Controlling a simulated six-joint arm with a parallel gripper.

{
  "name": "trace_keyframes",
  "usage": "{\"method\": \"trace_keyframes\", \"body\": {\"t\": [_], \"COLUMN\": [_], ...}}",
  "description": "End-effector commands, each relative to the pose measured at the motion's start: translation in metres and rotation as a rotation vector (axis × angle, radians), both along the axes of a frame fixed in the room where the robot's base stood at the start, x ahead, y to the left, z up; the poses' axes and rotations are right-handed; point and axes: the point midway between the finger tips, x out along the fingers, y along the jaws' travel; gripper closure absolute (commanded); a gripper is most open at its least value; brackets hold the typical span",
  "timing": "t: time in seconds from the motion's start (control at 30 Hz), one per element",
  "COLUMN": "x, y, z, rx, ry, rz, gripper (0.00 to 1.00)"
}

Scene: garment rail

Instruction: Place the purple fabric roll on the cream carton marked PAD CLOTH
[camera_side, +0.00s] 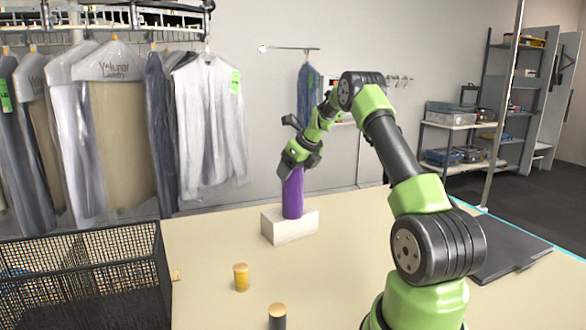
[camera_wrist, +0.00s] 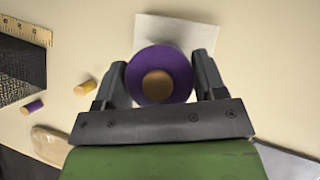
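The purple fabric roll (camera_side: 292,195) stands upright, its lower end at the top of a pale carton (camera_side: 288,229); it appears to rest there. In the wrist view I look down on the roll's purple rim (camera_wrist: 135,72) and tan core, with the carton (camera_wrist: 180,32) beneath it. No lettering is readable on the carton. My gripper (camera_side: 298,163) is at the roll's upper end. In the wrist view my gripper (camera_wrist: 160,82) has a finger on each side of the roll, close against it.
A yellow roll (camera_side: 241,277) and a dark roll (camera_side: 277,316) stand on the table (camera_side: 350,270) in front of the carton. A black mesh basket (camera_side: 85,275) is at the left. Garments (camera_side: 210,120) hang behind. A dark flat item (camera_side: 510,248) lies at the right.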

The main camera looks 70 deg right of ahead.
Motion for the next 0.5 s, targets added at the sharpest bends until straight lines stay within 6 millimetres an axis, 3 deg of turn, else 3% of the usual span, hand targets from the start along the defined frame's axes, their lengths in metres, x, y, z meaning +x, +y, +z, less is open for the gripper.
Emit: {"method": "trace_keyframes", "body": {"t": [0.03,0.1,0.37,0.5], "x": [0.000,0.000,0.000,-0.005], "y": [0.000,0.000,0.000,0.001], "z": [0.000,0.000,0.001,0.012], "rx": [0.000,0.000,0.000,-0.004], "ry": [0.000,0.000,0.000,-0.001], "rz": [0.000,0.000,0.000,-0.001], "gripper": [0.24,0.12,0.12,0.12]}}
